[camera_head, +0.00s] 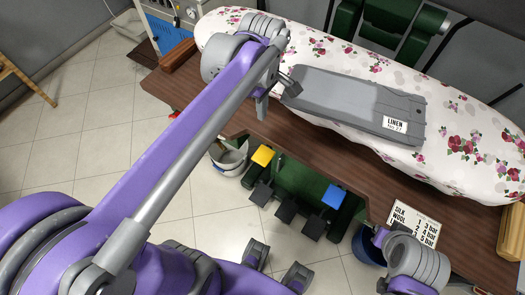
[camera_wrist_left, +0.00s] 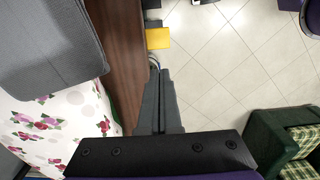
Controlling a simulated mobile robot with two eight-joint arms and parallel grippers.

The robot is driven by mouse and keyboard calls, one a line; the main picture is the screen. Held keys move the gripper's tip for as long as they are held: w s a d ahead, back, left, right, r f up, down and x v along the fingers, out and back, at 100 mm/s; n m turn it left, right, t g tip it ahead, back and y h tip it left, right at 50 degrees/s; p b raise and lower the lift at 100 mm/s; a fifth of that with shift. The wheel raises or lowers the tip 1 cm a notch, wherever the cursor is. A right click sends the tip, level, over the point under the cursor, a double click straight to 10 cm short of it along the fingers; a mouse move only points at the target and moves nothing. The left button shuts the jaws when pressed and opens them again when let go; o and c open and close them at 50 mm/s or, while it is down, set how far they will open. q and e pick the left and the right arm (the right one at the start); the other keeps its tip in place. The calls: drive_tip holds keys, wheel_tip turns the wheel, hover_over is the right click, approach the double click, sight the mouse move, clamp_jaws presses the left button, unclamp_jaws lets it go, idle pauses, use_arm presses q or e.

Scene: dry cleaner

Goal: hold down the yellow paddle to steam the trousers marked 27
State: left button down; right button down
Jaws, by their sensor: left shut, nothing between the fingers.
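The trousers marked 27 (camera_head: 345,98) are grey and lie folded flat on the floral ironing board (camera_head: 470,145), with a white tag reading LINEN. Their grey cloth also shows at the upper left of the left wrist view (camera_wrist_left: 48,45). The yellow paddle (camera_head: 262,155) is low, under the brown table edge, at the left end of the pedals; it also shows in the left wrist view (camera_wrist_left: 158,38). My left gripper (camera_head: 262,106) is shut and empty, above the table edge beside the board. In the left wrist view its fingers (camera_wrist_left: 160,100) appear below the paddle, apart from it in the picture. My right gripper's fingers are not visible.
A blue paddle (camera_head: 333,196) and black pedals (camera_head: 287,208) sit right of the yellow one. A bucket (camera_head: 229,156) stands at their left. A white pressure sign (camera_head: 413,222) is at right. A green plaid chair (camera_wrist_left: 290,140) shows in the wrist view.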

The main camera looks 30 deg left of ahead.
sight(262, 157)
use_arm(q)
wheel_tip(262, 157, down, 23)
drive_tip(key=b, duration=0.2)
drive_tip(key=shift+r+b, duration=0.1)
drive_tip(key=shift+b, duration=0.25)
